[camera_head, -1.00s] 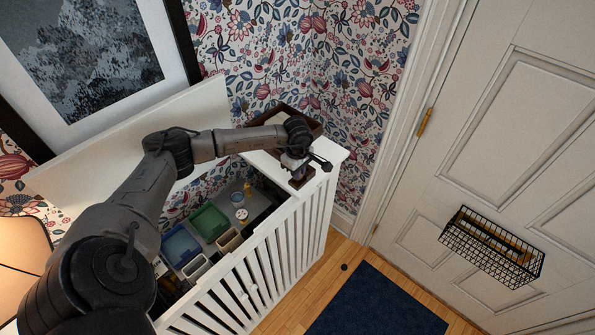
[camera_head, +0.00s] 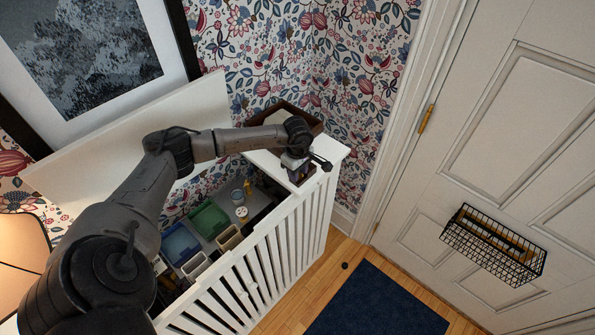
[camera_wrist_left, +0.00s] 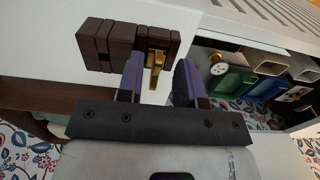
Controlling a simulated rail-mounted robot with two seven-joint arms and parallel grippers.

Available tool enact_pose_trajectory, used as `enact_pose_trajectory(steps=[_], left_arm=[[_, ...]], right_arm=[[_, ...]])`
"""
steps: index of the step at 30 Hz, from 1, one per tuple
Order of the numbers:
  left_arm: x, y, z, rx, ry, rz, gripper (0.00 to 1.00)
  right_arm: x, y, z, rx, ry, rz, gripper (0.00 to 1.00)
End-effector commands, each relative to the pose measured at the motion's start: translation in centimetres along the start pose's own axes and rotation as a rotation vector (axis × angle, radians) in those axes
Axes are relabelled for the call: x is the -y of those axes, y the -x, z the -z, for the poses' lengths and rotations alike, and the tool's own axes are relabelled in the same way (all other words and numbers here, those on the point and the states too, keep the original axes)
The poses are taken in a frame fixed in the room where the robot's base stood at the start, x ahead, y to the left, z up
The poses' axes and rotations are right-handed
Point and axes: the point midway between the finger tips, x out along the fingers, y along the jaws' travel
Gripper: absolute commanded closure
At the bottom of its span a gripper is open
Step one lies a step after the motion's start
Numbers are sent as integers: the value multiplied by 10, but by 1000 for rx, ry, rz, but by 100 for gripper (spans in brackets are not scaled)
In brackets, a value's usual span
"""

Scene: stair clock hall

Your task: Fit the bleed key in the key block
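The key block (camera_wrist_left: 128,42), a dark brown wooden block with slots, sits on the white cabinet top; it also shows in the head view (camera_head: 304,178), partly behind my gripper. The brass bleed key (camera_wrist_left: 155,62) is at the right end of the block in the wrist view, its lower part hanging down between my fingers. How deep it sits in the block cannot be told. My left gripper (camera_wrist_left: 158,74) has its purple fingers apart on both sides of the key, with a clear gap on the right side. It also shows above the block in the head view (camera_head: 292,167). My right gripper is not in view.
A brown tray (camera_head: 313,121) stands behind the gripper on the cabinet top. The open slatted cabinet (camera_head: 262,262) holds a green bin (camera_head: 209,220), a blue bin (camera_head: 180,244), cream bins (camera_head: 228,238) and small jars. A raised white lid (camera_head: 120,150) leans behind.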

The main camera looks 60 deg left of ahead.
Motion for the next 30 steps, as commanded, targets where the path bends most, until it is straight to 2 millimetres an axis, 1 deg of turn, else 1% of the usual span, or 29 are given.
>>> enact_pose_trajectory(steps=[13, 17, 20, 30], left_arm=[[0, 0, 0, 0, 1, -2, 64], [-1, 8, 0, 1, 0, -4, 64], [-1, 21, 0, -1, 1, -5, 64], [0, 88, 0, -1, 1, -6, 64]], right_arm=[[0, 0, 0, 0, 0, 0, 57], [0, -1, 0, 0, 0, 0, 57], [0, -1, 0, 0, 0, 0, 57], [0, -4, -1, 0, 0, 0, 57]])
